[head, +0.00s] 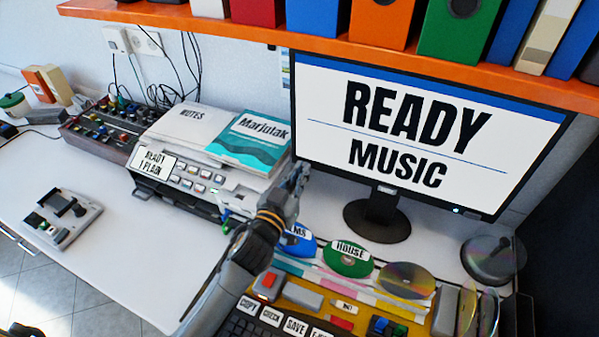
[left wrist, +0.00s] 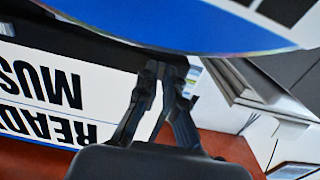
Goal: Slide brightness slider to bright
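The monitor (head: 400,135) stands at the back right and shows READY MUSIC; it is upside down in the left wrist view (left wrist: 50,90). I cannot make out a brightness slider in either view. My left gripper (head: 299,172) is by the monitor's lower left corner, to the right of the printer. It also shows in the left wrist view (left wrist: 161,70), where its fingertips are together with nothing visible between them. I cannot tell whether it touches the monitor. My right gripper is not in view.
The orange shelf (head: 400,65) with binders overhangs the monitor. A printer (head: 185,180) bears books at left. A blue disc (head: 298,242) and a green disc (head: 347,262) lie below the gripper. A grey device (head: 85,222) sits on the mostly clear left desk.

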